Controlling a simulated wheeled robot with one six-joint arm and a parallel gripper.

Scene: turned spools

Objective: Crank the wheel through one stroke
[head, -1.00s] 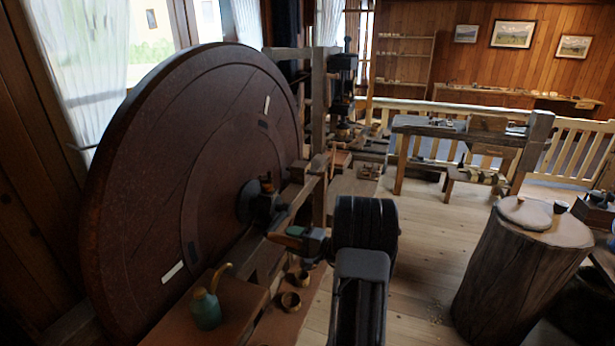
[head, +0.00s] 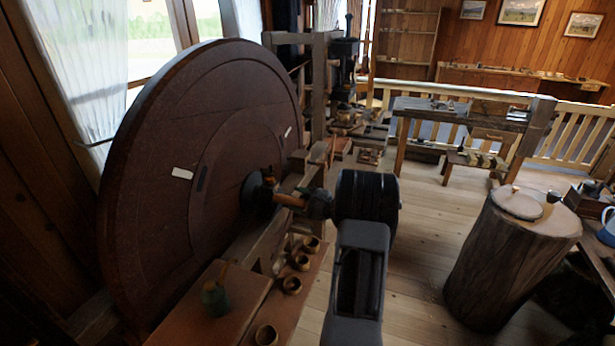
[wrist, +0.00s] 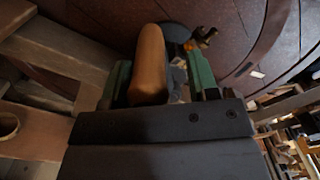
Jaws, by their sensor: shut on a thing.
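A large dark reddish-brown wheel (head: 150,220) stands upright at the left in the head view, with pale marks on its face. A dark hub (head: 257,192) sits at its middle. A wooden crank handle (head: 289,200) is beside the hub. My gripper (head: 300,201) is shut on this handle. In the wrist view the rounded handle (wrist: 149,65) stands between the green fingers of my gripper (wrist: 160,75), with the wheel face (wrist: 230,22) behind. The handle's join to the crank is hidden in the wrist view.
A tree-stump block (head: 520,260) is at the right, and a wooden bench (head: 460,115) is farther back. The plank floor (head: 425,240) between is clear.

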